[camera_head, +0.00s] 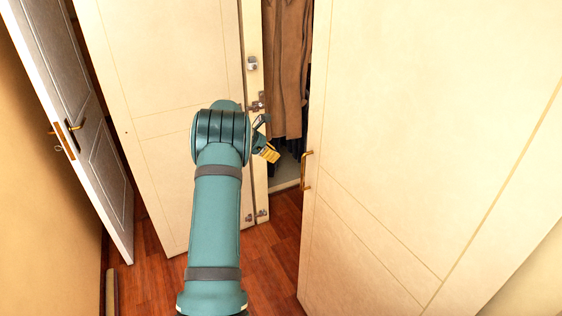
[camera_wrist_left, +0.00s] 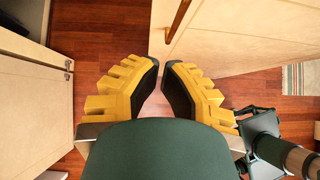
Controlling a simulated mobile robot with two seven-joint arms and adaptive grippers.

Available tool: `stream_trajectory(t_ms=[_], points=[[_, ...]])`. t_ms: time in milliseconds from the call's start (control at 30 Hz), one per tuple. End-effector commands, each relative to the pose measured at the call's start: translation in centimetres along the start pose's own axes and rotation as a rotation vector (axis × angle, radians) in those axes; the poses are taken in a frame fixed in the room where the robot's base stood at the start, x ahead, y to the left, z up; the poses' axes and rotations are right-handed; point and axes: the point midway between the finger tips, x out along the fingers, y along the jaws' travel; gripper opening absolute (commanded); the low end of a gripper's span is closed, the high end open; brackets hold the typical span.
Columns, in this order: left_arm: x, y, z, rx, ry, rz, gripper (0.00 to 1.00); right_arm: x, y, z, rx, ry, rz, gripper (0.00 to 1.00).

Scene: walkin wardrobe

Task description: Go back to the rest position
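My left arm reaches forward in the head view. Its gripper (camera_head: 267,150) is partly hidden behind the wrist, with one yellow finger showing in front of the wardrobe opening. In the left wrist view the gripper (camera_wrist_left: 162,72) shows two yellow fingers with dark pads. The pads are apart, with bare floor visible between them and nothing held. The gripper is left of the brass handle (camera_head: 307,170) on the right wardrobe door (camera_head: 400,130) and does not appear to touch it. The same handle shows in the left wrist view (camera_wrist_left: 178,20).
The right wardrobe door stands open, and a brown coat (camera_head: 287,65) hangs inside. A cream left panel (camera_head: 165,100) stands beside my arm. A white room door (camera_head: 80,110) is at the far left. Reddish wooden floor (camera_head: 270,262) shows below. A striped rug (camera_wrist_left: 298,78) lies at right.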

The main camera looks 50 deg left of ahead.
Motion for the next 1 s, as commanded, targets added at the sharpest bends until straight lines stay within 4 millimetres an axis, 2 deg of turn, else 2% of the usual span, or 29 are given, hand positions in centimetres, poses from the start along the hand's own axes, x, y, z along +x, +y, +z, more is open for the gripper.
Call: stream_trajectory(t_ms=[100, 233, 500, 600, 667, 767, 900, 1000], points=[[-1.8, 0.2, -0.1, -0.002, 0.001, 0.002, 0.0, 0.0, 0.0, 0.0, 0.0, 0.0, 0.0, 0.56], [-2.9, 0.3, -0.1, -0.002, 0.001, 0.002, 0.0, 0.0, 0.0, 0.0, -0.001, -0.001, 0.0, 0.56], [-3.2, 0.3, -0.2, -0.002, 0.002, 0.001, 0.0, 0.0, 0.0, 0.0, -0.001, -0.001, 0.0, 0.56], [-2.6, 0.0, -0.1, -0.028, -0.009, -0.004, 0.0, 0.0, 0.0, 0.0, -0.001, -0.001, 0.0, 0.56], [-1.4, -0.6, 0.1, -0.089, -0.038, -0.014, 0.0, 0.0, 0.0, 0.0, -0.001, -0.001, 0.0, 0.56], [2.4, -2.5, 0.5, -0.304, -0.119, -0.044, 0.0, 0.0, 0.0, 0.0, -0.001, -0.001, 0.0, 0.56], [9.5, -7.0, 0.6, -0.815, -0.241, -0.11, 0.0, 0.0, 0.0, 0.0, -0.001, -0.001, 0.0, 0.56], [14.2, -10.9, -0.3, -1.226, -0.276, -0.152, 0.0, 0.0, 0.0, 0.0, -0.001, -0.001, 0.0, 0.56]])
